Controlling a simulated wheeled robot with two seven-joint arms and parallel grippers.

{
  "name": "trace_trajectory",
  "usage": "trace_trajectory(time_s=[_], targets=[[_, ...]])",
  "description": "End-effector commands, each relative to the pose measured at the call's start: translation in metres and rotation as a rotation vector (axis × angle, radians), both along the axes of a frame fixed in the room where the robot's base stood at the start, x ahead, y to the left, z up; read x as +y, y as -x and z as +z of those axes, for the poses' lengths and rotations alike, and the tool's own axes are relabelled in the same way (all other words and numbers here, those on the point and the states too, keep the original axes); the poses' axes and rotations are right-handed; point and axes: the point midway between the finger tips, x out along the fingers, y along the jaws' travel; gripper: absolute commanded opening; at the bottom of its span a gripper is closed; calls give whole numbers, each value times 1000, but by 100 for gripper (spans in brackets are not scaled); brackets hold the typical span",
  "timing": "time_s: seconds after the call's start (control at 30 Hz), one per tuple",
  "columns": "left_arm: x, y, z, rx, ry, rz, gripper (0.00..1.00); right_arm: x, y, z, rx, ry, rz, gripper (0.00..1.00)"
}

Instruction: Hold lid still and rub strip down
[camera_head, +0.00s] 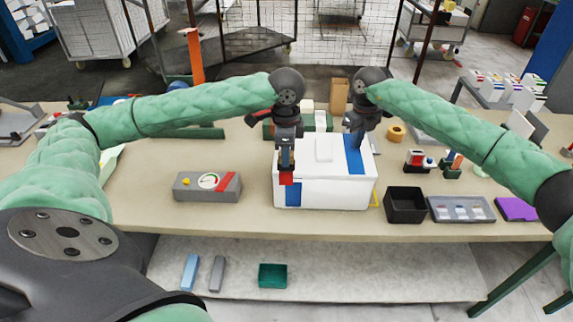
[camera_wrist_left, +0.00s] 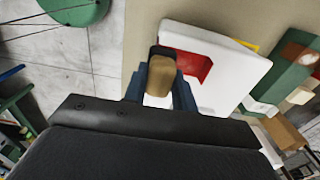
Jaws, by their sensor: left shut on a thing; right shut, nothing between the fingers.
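A white box (camera_head: 330,194) with a white lid (camera_head: 312,158) and raised grip (camera_head: 323,148) stands on the table. A blue strip (camera_head: 355,163) runs over the lid's right side; another blue patch (camera_head: 293,194) shows low on the front left. My left gripper (camera_head: 287,165), at the box's left front, is shut on a tan piece with a dark end (camera_wrist_left: 160,75). A red piece (camera_head: 286,178) shows at its fingertips; I cannot tell whether they are one thing. My right gripper (camera_head: 353,145) is shut and empty, pointing down at the strip's far end; contact is unclear.
A grey gauge unit (camera_head: 207,187) lies left of the box. A black bin (camera_head: 405,205), a grey tray (camera_head: 460,209) and a purple item (camera_head: 516,209) line the right front. Tape (camera_head: 396,132) lies behind. The table is clear between gauge and box.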

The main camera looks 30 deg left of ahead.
Motion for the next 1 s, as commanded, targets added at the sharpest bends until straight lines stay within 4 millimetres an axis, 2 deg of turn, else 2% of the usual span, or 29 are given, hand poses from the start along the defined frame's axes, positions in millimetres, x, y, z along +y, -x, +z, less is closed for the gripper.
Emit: trace_trajectory(time_s=[0.03,1.0], targets=[[0,0,-2,0,0,0,9,-1,1,-5,3,4,0,0],[1,-3,-16,-1,1,0,9,-1,1,-5,3,4,0,0]])
